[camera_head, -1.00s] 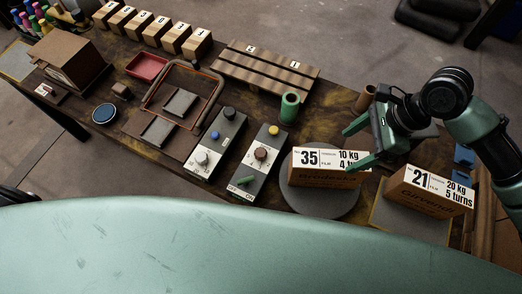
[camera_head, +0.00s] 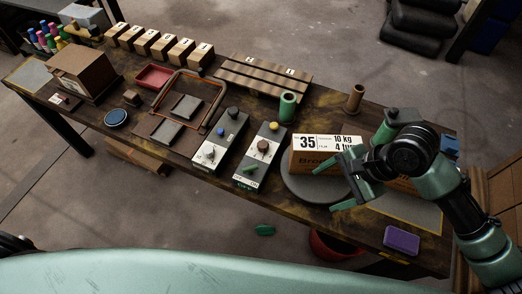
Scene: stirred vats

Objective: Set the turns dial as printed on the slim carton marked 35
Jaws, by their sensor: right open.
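The slim carton marked 35 (camera_head: 306,158) stands on a round grey turntable (camera_head: 300,188); its label shows 10 kg and a cut-off "4 tu". My right gripper (camera_head: 327,188) is open and empty, in front of the carton's lower right and over the turntable. My arm hides the carton's right end. Two grey control boxes stand to the left. The dial readings are too small to read.
A green cylinder (camera_head: 287,106) stands behind the right box. A second carton (camera_head: 403,185) is mostly hidden by my arm. A purple block (camera_head: 401,240) lies at the front right. A red bucket (camera_head: 335,246) and a green piece (camera_head: 264,230) are on the floor.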

